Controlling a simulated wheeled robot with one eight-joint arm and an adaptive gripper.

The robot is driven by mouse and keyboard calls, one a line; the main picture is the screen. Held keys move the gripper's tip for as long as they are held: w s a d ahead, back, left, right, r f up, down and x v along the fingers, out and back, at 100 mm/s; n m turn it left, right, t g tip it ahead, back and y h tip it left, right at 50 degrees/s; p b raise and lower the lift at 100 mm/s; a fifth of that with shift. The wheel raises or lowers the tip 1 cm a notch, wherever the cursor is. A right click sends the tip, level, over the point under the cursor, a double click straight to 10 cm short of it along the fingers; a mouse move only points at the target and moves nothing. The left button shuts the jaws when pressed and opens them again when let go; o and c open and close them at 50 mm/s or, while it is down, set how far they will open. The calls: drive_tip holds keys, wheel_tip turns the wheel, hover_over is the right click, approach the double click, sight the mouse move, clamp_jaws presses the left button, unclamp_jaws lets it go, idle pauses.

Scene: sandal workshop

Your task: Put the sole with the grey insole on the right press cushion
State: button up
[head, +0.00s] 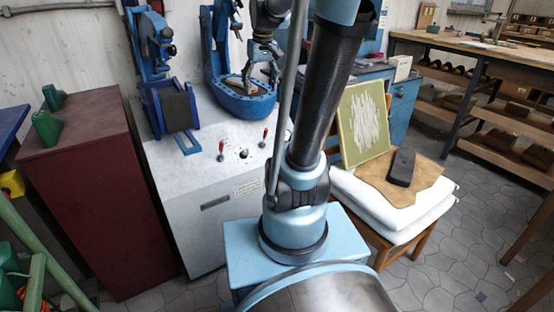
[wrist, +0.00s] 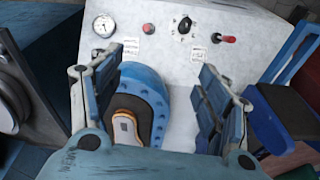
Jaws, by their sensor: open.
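The sole with the grey insole (wrist: 124,127) has an orange-tan edge and a pale insole. It lies inside the blue rounded right press cushion (wrist: 152,88), which shows in the head view (head: 238,104) at the top of the pale press cabinet. In the head view only a small brown part of the sole shows beneath my gripper (head: 262,72). My gripper is over the cushion. In the wrist view its two fingers (wrist: 158,78) stand wide apart, with nothing held between them. The fingers and palm hide part of the cushion's near side.
The left press (head: 177,108) has a dark pad in a blue frame. Red levers (head: 220,150) stand on the cabinet front. A maroon cabinet (head: 82,170) is at left. At right, a dark block (head: 402,166) lies on tan leather over white cushions (head: 385,208).

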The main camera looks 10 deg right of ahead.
drive_tip(key=s+f+m, duration=0.2)
drive_tip(key=s+f, duration=1.5)
drive_tip(key=s, duration=0.5)
drive_tip(key=shift+d+f, duration=0.35)
drive_tip(key=shift+f, duration=0.05)
drive_tip(key=shift+s, duration=0.1)
